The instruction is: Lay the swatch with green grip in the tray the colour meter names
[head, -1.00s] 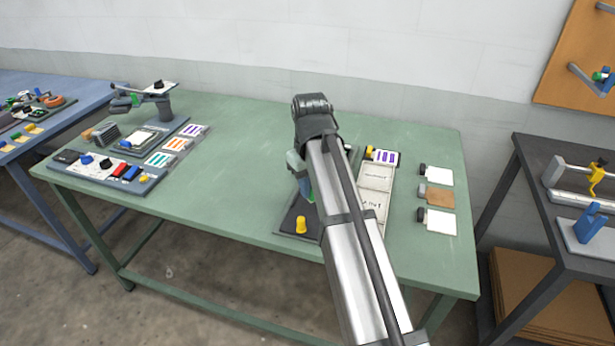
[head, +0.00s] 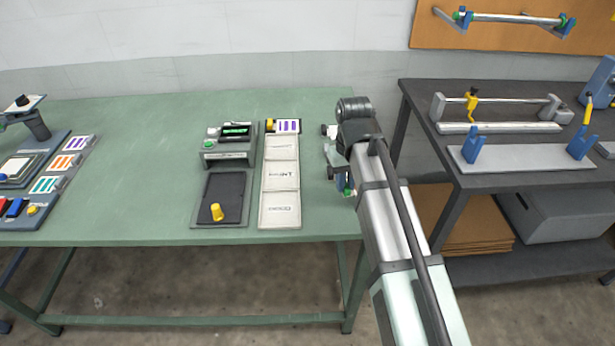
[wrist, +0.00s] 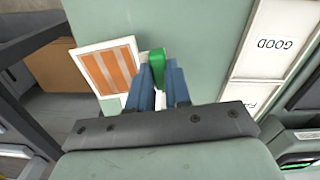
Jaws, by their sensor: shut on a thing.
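My gripper (wrist: 157,90) has blue fingers shut on the green grip (wrist: 157,66) of a swatch. The swatch (wrist: 108,66), a white card with orange stripes, sticks out left of the fingers in the wrist view. In the head view my gripper (head: 345,187) is over the table's right edge, right of the trays, with the card mostly hidden. The colour meter (head: 229,145) has a lit green display too small to read. Three pale trays stand in a column: the near one (head: 280,221) reads GOOD, the middle one (head: 281,186) seems to read FAINT, and the far one (head: 281,140) is unreadable.
A dark pad (head: 225,190) with a yellow knob (head: 217,212) lies left of the trays. A purple-striped card (head: 288,126) sits at their far end. Other swatches are mostly hidden behind my arm. A dark bench (head: 490,150) stands right. The table's middle left is clear.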

